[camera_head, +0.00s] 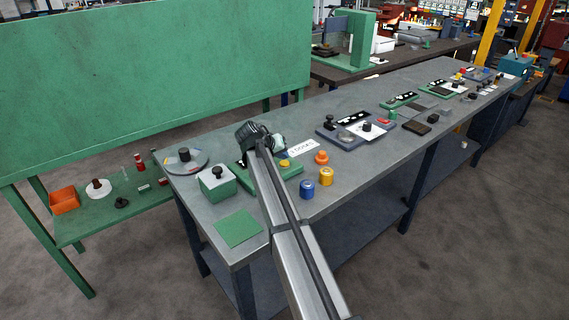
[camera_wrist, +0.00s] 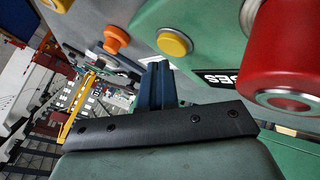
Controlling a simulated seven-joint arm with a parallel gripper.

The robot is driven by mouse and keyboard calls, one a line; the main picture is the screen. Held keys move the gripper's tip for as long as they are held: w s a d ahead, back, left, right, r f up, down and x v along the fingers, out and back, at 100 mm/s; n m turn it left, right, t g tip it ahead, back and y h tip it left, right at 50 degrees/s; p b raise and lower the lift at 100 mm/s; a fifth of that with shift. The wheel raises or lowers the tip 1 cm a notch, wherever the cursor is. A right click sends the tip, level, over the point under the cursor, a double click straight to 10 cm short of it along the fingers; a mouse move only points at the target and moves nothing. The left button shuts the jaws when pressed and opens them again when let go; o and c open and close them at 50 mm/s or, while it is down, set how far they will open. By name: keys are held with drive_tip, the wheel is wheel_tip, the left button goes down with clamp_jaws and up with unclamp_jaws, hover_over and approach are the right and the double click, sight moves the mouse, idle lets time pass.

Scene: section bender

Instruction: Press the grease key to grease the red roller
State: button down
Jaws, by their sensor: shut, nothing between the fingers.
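The red roller (camera_wrist: 292,55) is a large shiny red cylinder at the right edge of the wrist view, beside a green panel. A yellow round button (camera_wrist: 174,42) sits on that green panel; whether it is the grease key I cannot tell. In the head view a yellow button (camera_head: 285,163) shows on the green base, and the roller is hidden behind my arm. My gripper (camera_wrist: 157,85) is shut and empty, its narrow dark-blue fingers below the yellow button in the picture, with no contact visible. In the head view my gripper (camera_head: 258,135) is over the green base.
An orange knob (camera_head: 321,157), a blue cylinder (camera_head: 306,190) and a yellow cylinder (camera_head: 326,176) stand right of the base. A green box (camera_head: 217,187) and a disc (camera_head: 186,161) stand left.

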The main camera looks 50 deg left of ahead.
sight(282, 164)
drive_tip(key=shift+f, duration=0.35)
drive_tip(key=shift+s+d+f, duration=0.1)
drive_tip(key=shift+d+f, duration=0.05)
drive_tip(key=shift+f, duration=0.25)
drive_tip(key=shift+s+d+f, duration=0.1)
drive_tip(key=shift+d+f, duration=0.05)
drive_tip(key=shift+f, duration=0.25)
idle(0.9)
drive_tip(key=shift+a+r, duration=0.1)
drive_tip(key=shift+r, duration=0.3)
idle(0.7)
drive_tip(key=shift+w+a+r, duration=0.1)
drive_tip(key=shift+a+r, duration=0.1)
drive_tip(key=shift+r, duration=2.4)
drive_tip(key=shift+w, duration=0.1)
